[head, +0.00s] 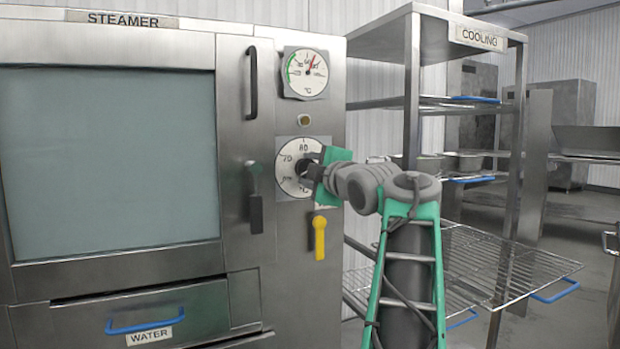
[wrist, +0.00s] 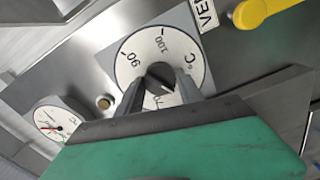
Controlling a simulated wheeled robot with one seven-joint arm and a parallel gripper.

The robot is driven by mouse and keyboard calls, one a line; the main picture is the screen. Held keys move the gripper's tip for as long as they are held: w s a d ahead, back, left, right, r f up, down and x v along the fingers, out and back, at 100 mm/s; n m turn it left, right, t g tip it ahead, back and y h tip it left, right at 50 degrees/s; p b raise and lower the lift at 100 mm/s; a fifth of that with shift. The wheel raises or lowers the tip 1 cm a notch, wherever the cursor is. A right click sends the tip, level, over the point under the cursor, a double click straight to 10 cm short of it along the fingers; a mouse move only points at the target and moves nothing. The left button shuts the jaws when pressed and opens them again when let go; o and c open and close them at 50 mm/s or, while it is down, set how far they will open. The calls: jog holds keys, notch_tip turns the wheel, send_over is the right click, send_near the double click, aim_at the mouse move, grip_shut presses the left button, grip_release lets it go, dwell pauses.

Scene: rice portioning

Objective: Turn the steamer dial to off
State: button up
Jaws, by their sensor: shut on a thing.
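The steamer (head: 230,270) has a steel front with a large grey window. Its dial (head: 287,183) is a white disc on a square plate, marked with temperatures such as 70 and 80. In the wrist view the dial (wrist: 185,52) shows 90 and 100, and a dark knob (wrist: 160,76) sits at its middle. My gripper (head: 306,170) is at the dial; in the wrist view my gripper (wrist: 160,90) has its two fingers on either side of the knob, shut on it. The dial's off mark is not visible, and the gripper hides part of the dial.
A round thermometer (head: 306,73) is above the dial, with a small indicator (head: 304,120) between. A yellow lever (head: 319,238) hangs below. The door handle (head: 252,82) and dark latch (head: 255,200) are left. A cooling rack (head: 412,90) with wire shelves stands right.

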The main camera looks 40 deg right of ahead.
jog(key=shift+n, duration=0.3)
jog(key=o, duration=1.4)
jog(key=v, duration=0.7)
jog(key=shift+s+a, duration=0.2)
jog(key=shift+s, duration=0.15)
